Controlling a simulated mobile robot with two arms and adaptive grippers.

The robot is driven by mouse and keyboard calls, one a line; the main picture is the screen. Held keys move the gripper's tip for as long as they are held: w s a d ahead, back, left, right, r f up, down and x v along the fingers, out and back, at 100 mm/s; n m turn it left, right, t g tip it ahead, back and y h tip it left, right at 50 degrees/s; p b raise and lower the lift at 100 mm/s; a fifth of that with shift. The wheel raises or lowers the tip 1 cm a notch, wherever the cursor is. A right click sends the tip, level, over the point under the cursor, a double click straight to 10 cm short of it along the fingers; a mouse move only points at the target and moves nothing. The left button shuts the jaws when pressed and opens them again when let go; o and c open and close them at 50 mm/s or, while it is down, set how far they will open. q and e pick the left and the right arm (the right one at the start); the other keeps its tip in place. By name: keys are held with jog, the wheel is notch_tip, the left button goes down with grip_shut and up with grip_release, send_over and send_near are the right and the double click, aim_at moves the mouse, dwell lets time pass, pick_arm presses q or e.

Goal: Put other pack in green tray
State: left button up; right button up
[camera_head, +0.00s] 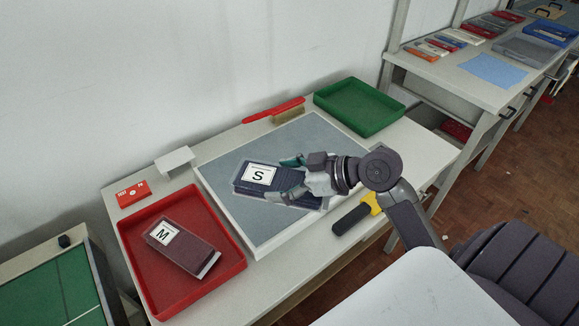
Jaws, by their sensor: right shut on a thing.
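A dark blue pack with a white S label (242,187) lies on the grey mat (232,223) in the middle of the table. My right gripper (289,178) reaches in from the right and is shut on the right part of this pack, which its fingers partly cover. The green tray (358,105) stands at the back right of the table and is empty. A maroon pack with a white M label (190,252) lies in the red tray (144,279) at the left. My left gripper is not in view.
A red-handled brush (273,110) lies behind the mat. A red box (133,194) and a white stand (175,160) are at the back left. A yellow and black tool (352,217) lies at the front edge. A second table (478,89) stands at the right.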

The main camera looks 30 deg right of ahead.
jog(key=w+d+f+m+t+h+b, duration=0.15)
jog(key=w+d+m+h, duration=0.25)
jog(key=d, duration=0.6)
jog(key=w+d+f+m+t+h+b, duration=0.1)
jog(key=w+d+f+m+t+h, duration=0.2)
jog(key=d, duration=0.7)
jog(key=shift+m+g+h, duration=0.4)
jog(key=shift+g+h, duration=0.1)
jog(key=shift+g, duration=0.15)
jog(key=w+a+f, duration=0.2)
jog(key=w, duration=0.1)
jog(key=w+a+f+p, duration=0.1)
jog(key=w+a, duration=0.1)
jog(key=w, duration=0.1)
jog(key=w+a+f+p, duration=0.1)
jog(key=w+a+f, duration=0.1)
jog(key=w, duration=0.1)
jog(key=shift+w+f, duration=0.25)
jog(key=shift+f, duration=0.05)
jog(key=shift+w+a+f, duration=0.15)
jog(key=shift+w+f, duration=0.15)
jog(key=shift+f, duration=0.15)
notch_tip(320, 180, down, 3)
jog(key=shift+f+p, duration=0.15)
jog(key=shift+p, duration=0.15)
jog(key=shift+f, duration=0.2)
jog(key=shift+f, duration=0.2)
jog(key=o, duration=1)
